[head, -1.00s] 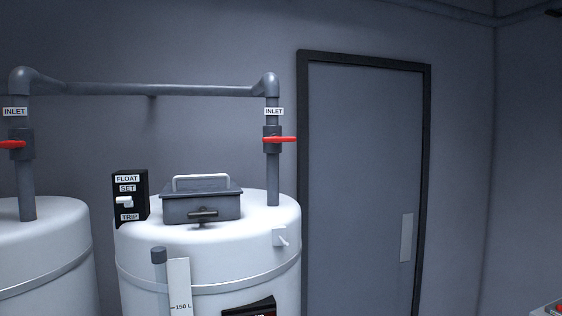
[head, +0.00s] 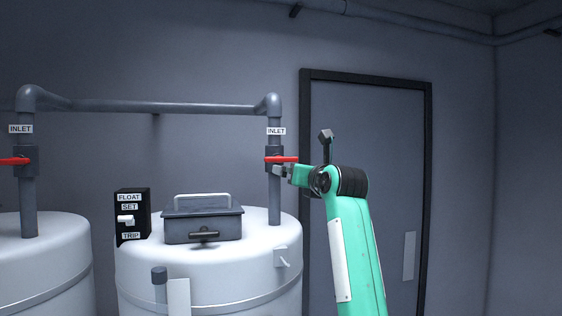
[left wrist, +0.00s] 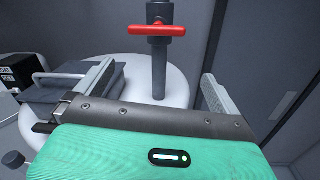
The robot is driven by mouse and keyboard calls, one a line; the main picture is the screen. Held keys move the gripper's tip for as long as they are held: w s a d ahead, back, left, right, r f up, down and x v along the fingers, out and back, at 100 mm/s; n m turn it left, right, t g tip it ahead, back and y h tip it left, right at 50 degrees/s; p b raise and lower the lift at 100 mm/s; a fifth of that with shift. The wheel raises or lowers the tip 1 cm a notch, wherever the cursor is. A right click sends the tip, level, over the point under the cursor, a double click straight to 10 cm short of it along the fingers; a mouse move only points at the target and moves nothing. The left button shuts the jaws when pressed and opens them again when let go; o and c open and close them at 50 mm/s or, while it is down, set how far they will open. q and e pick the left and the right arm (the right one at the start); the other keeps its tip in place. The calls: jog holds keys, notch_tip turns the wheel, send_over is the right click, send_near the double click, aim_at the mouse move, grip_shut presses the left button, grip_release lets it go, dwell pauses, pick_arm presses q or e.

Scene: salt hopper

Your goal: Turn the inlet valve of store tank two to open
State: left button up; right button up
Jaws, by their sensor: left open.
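The right white tank (head: 215,275) has a grey inlet pipe (head: 275,200) rising from its top, with an INLET label (head: 276,131). In the left wrist view the handle (left wrist: 157,31) lies crosswise ahead of the fingers. My left gripper (head: 283,171) is just below and beside the handle in the head view. In the left wrist view it (left wrist: 155,88) is open and empty, its fingers short of the handle. My right gripper is out of view.
A second white tank (head: 40,270) at left has its own red inlet handle (head: 14,161). A grey hatch box (head: 203,222) and a black float switch box (head: 132,217) stand near the right tank's top. A grey door (head: 385,120) is behind my arm.

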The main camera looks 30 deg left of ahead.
aim_at(282, 158)
pick_arm(q)
notch_tip(282, 158, up, 3)
jog(key=s+n+h, duration=0.1)
jog(key=s, duration=0.1)
jog(key=shift+t, duration=0.4)
jog(key=shift+r+p+x, duration=0.15)
jog(key=shift+p+x, duration=1.9)
jog(key=shift+x, duration=1.35)
jog(key=shift+r+p+x, duration=0.2)
jog(key=shift+p+x, duration=1.85)
jog(key=shift+x, duration=1.4)
jog(key=shift+d, duration=0.1)
jog(key=c, duration=0.7)
